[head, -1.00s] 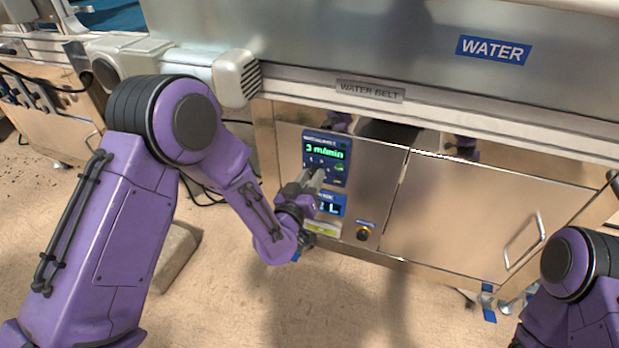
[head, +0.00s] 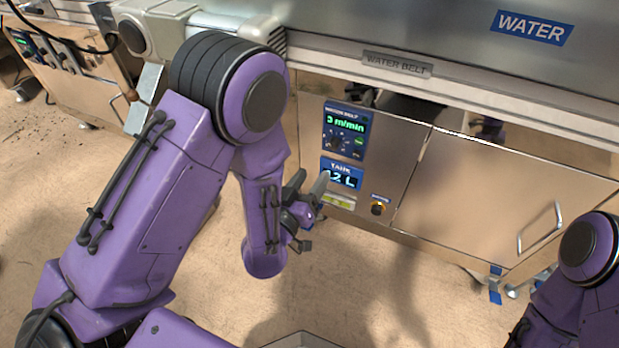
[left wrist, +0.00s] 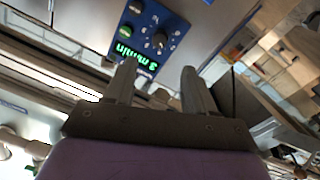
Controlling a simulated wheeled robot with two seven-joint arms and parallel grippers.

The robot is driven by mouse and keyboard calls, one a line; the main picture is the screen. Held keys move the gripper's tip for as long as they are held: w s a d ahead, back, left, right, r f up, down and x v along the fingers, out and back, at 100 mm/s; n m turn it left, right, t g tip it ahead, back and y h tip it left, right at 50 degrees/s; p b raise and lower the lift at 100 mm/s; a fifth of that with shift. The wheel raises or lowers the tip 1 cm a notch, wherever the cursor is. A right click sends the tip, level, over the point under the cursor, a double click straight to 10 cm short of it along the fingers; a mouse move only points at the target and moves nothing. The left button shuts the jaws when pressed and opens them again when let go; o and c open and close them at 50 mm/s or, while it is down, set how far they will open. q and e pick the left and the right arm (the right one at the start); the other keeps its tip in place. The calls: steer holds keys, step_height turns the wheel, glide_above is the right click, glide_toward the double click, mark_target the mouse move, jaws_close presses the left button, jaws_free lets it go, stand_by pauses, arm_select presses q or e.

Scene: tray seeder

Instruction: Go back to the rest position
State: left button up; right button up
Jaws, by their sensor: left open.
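My left gripper (head: 310,188) is open and empty in front of the water belt's control panel. Its fingers overlap the left edge of the tank display (head: 341,175) in the head view; I cannot tell the gap, but no contact shows. In the left wrist view the two fingers (left wrist: 158,88) stand apart with nothing between them. The blue belt panel (head: 346,130) reads "3 m/min" and shows beyond the fingers in the left wrist view (left wrist: 150,36). My right arm (head: 590,260) shows at the lower right; its gripper is out of the picture.
The steel cabinet (head: 480,205) with a bar handle fills the right side. A dark knob (head: 378,209) sits below the panel. The water tank (head: 440,40) and belt rail (head: 480,88) run above. Open floor (head: 370,290) lies in front of the cabinet.

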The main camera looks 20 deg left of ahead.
stand_by(0.4)
arm_select(q)
steer(key=s+a+f+n+g+y, duration=0.15)
steer(key=s+a+f+g, duration=0.3)
steer(key=f, duration=0.45)
steer(key=s+a+f+g+y, duration=0.2)
steer(key=s+a+f+g, duration=0.1)
steer(key=s+f+g, duration=0.4)
steer(key=s+a+f+n+g+y, duration=0.1)
steer(key=s+a+f+g, duration=0.1)
steer(key=s+f, duration=0.4)
steer(key=s+a+f+n+g+y, duration=0.1)
steer(key=s+a+f+g, duration=0.15)
steer(key=s, duration=0.55)
step_height(320, 180, up, 31)
steer(key=t+p, duration=0.1)
steer(key=p, duration=3)
steer(key=shift+s+a+f, duration=0.2)
steer(key=shift+s, duration=0.2)
steer(key=shift+h, duration=0.25)
